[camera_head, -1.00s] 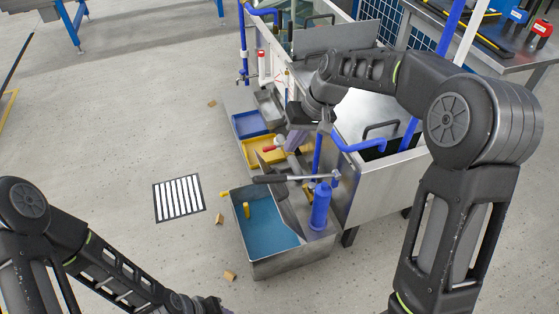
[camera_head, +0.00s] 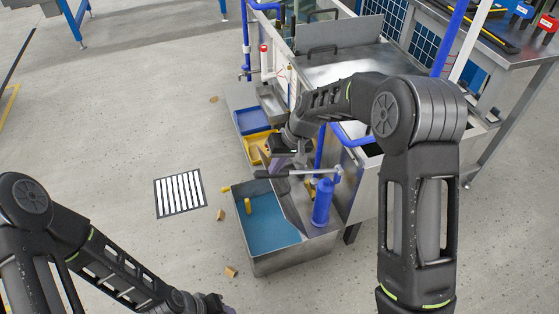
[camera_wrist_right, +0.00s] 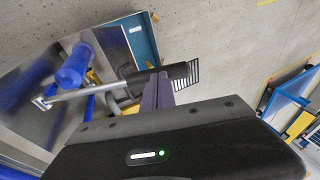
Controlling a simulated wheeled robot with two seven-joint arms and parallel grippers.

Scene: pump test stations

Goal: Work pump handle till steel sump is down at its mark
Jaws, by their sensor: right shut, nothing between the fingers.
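The steel sump (camera_head: 276,262) stands on the floor, holding blue-green liquid with a yellow piece (camera_head: 249,207) in it. A level mark cannot be made out. The blue pump cylinder (camera_head: 322,204) stands at its right side. The pump handle (camera_head: 300,172) is a steel bar, about level, with a dark grip at its left end. My right gripper (camera_head: 279,162) is shut and empty at the grip. In the right wrist view its purple-grey fingers (camera_wrist_right: 158,90) overlap the black grip (camera_wrist_right: 182,74); contact cannot be told. My left gripper (camera_head: 220,305) is at the bottom edge, its fingers unclear.
A blue tray (camera_head: 238,123) and a yellow tray (camera_head: 250,142) lie behind the sump. The steel bench (camera_head: 362,190) stands close on the right. Small tan blocks (camera_head: 231,271) lie on the floor. A striped floor panel (camera_head: 181,193) lies left, with open floor around it.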

